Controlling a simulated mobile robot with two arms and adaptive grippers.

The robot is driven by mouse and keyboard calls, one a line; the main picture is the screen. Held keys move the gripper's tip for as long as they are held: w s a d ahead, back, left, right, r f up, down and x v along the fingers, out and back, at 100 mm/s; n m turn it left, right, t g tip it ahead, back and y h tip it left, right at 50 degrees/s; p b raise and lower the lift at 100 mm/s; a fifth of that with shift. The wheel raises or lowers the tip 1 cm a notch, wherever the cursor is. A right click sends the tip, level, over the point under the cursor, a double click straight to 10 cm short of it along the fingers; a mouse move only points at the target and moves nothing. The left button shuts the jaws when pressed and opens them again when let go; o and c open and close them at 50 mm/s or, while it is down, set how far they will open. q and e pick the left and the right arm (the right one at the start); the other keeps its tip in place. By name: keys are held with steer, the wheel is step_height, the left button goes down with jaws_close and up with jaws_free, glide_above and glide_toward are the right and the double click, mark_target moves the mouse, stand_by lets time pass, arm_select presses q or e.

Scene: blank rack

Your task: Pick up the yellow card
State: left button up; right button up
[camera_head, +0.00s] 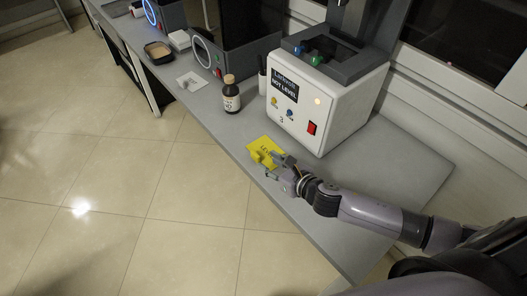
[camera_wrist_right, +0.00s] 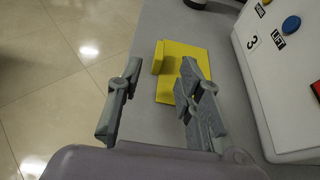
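The yellow card (camera_head: 262,146) lies on the grey bench near its front edge, in front of the white machine. It shows dark lettering in the head view. In the wrist view the yellow card (camera_wrist_right: 196,54) has a raised yellow part at its left side. My right gripper (camera_head: 270,161) is over the near part of the card. In the wrist view the right gripper (camera_wrist_right: 160,75) is open, its two fingers apart with the card between and beyond them. I cannot tell the exact height of the fingers over the card. My left gripper is in neither view.
The white machine (camera_head: 326,108) with a "NOT LEVEL" label stands right behind the card. A brown bottle (camera_head: 231,98), a grey device (camera_head: 232,59) and a dark tray (camera_head: 157,47) stand farther left. The bench (camera_head: 381,180) is bare to the right. Tiled floor lies past the front edge.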

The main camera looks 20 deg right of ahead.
mark_target(256, 155)
steer(key=shift+x, duration=1.15)
steer(key=shift+w, duration=0.3)
steer(key=x, duration=0.3)
steer(key=shift+w+a+f+p, duration=0.1)
steer(key=shift+w+a+p, duration=0.05)
steer(key=shift+w+p, duration=0.2)
steer(key=shift+w+a+f, duration=0.1)
steer(key=shift+w+f, duration=0.1)
steer(key=shift+w, duration=0.05)
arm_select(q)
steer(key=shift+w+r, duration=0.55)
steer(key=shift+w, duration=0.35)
arm_select(e)
steer(key=shift+c, duration=0.5)
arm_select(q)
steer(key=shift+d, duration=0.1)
arm_select(e)
jaws_close()
